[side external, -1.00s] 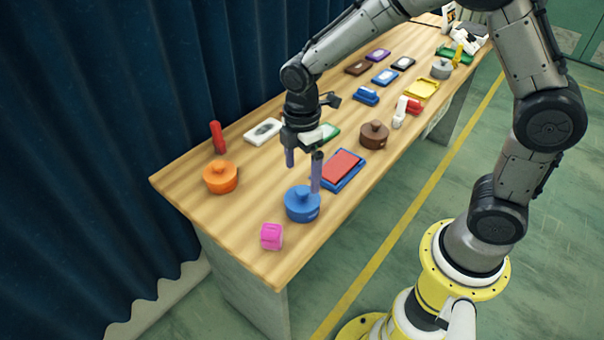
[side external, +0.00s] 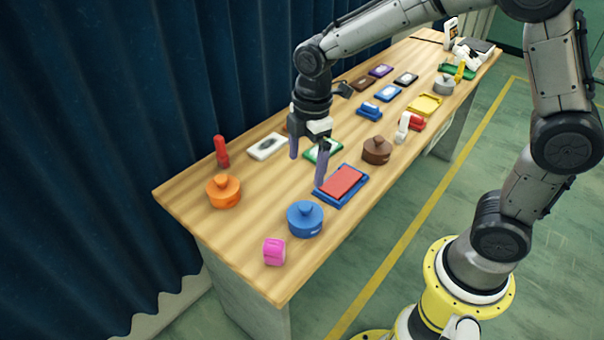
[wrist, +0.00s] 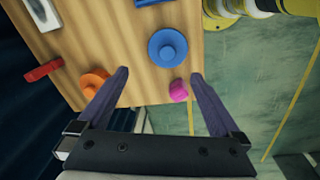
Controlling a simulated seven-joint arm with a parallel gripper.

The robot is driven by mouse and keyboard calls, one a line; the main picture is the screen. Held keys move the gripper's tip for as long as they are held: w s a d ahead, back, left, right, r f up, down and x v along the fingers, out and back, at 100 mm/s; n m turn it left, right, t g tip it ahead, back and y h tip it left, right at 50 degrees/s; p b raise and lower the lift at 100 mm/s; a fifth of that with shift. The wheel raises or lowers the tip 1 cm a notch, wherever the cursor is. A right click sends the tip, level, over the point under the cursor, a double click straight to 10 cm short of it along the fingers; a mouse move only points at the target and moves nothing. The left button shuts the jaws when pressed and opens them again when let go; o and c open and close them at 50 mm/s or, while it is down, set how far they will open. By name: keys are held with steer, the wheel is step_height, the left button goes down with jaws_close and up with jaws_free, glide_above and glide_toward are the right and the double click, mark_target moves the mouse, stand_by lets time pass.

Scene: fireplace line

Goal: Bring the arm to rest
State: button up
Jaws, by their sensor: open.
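My gripper (side external: 307,167) hangs above the table (side external: 262,266), fingers pointing down, spread apart with nothing between them. In the side view it is above and behind the blue round lidded pot (side external: 305,218), near the red block on a blue tray (side external: 341,182). In the wrist view my gripper (wrist: 158,88) also shows spread fingers, with the orange pot (wrist: 94,83) by the left finger and the blue pot (wrist: 167,47) and pink block (wrist: 178,91) towards the right one. No finger visibly touches any object.
The brown pot (side external: 376,150), white-framed pad (side external: 267,146), red upright piece (side external: 221,151) and orange pot (side external: 223,190) stand around my gripper. Several trays and pads fill the far table. A dark blue curtain (side external: 90,130) hangs along the left side.

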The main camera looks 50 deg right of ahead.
steer(key=s+d+r+m+t, duration=0.45)
steer(key=s+r, duration=0.45)
steer(key=r, duration=0.3)
steer(key=s+d+f+m, duration=0.1)
steer(key=s+f+m, duration=0.1)
steer(key=s+m, duration=0.8)
steer(key=shift+s+d+f, duration=0.15)
steer(key=shift+s+f, duration=0.1)
steer(key=shift+s, duration=0.05)
